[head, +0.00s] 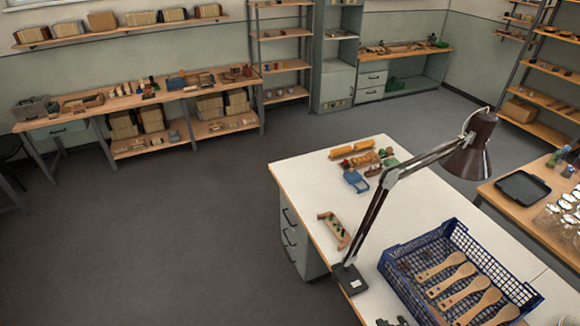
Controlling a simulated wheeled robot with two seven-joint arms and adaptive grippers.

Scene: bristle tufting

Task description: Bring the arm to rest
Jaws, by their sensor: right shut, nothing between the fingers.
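Only a small dark part of my right gripper (392,322) shows at the bottom edge, low over the white worktable (312,175), left of the blue crate. It is shut and holds nothing; the rest of it and its arm are cut off by the frame. My left gripper is not in view. The blue lattice crate (392,268) stands on the table at the lower right. Several wooden paddle-shaped brush bodies (463,294) lie in it side by side.
A dark desk lamp (470,150) stands on the table, its base (349,279) just left of the crate. A small wooden rack (334,230) and a blue holder (356,181) lie farther back. A side table (545,222) with a black tray (523,186) is at right. Floor at left is clear.

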